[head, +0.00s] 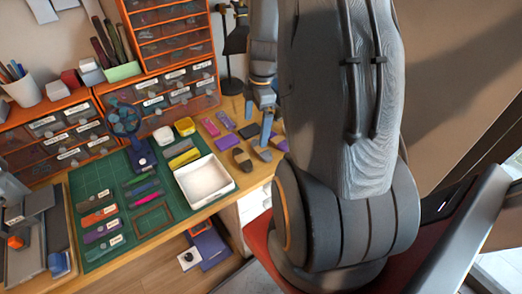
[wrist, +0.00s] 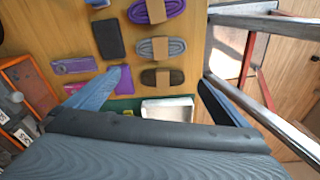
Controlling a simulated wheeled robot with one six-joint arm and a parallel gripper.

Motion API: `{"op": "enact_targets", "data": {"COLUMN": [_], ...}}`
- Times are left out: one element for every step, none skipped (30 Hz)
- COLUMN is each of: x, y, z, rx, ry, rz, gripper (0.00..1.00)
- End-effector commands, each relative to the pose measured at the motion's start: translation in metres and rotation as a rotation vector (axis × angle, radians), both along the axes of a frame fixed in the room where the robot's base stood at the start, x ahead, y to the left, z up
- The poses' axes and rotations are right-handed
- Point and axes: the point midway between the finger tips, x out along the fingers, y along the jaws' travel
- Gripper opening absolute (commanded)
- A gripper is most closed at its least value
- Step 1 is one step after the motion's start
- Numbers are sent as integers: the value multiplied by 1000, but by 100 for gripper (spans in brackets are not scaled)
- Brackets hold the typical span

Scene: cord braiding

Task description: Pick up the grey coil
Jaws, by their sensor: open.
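The grey coil (wrist: 162,48) is a looped bundle of grey-blue cord with a tan band around its middle, lying on the wooden table. In the head view it (head: 262,153) lies near the table's right end, partly close under my gripper. My gripper (head: 257,131) is open and empty above the table. In the wrist view its fingers (wrist: 163,78) stand either side of a dark coil (wrist: 174,77), with the grey coil just beyond the fingertips. The height gap to the coils is hard to tell.
A purple coil (wrist: 150,11) lies beyond the grey one, and a dark block (wrist: 108,39) lies left of it. A white tray (head: 213,187) sits on the green mat's edge (head: 80,180). Orange drawer units (head: 165,75) stand behind. A metal frame (wrist: 265,22) is at the right.

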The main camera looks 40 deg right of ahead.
Motion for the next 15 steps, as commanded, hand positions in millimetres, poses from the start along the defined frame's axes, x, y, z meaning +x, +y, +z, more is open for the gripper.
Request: {"op": "enact_targets", "data": {"x": [-1,-1,-2,-2,-2,-3,-3,-3,-3,-3,-3,-3,-3,-3,-3], "y": [-9,-14,-19,-22,-25,-28,-30,-32,-33,-34,-34,-34,-34,-33,-32], "z": [-7,-10,-14,-16,-18,-21,-22,-24,-25,-26,-28,-30,-33,-35,-39], "rx": [6,10,14,17,18,21,23,23,24,25,26,26,27,27,27], "ry": [-3,-6,-11,-14,-17,-20,-22,-24,-26,-27,-27,-28,-28,-27,-27], "rz": [38,65,97,118,138,160,172,183,195,200,204,207,208,209,209], "gripper": [100,100,100,100,100,100,100,100,100,100,100,100,100,100,100]}}
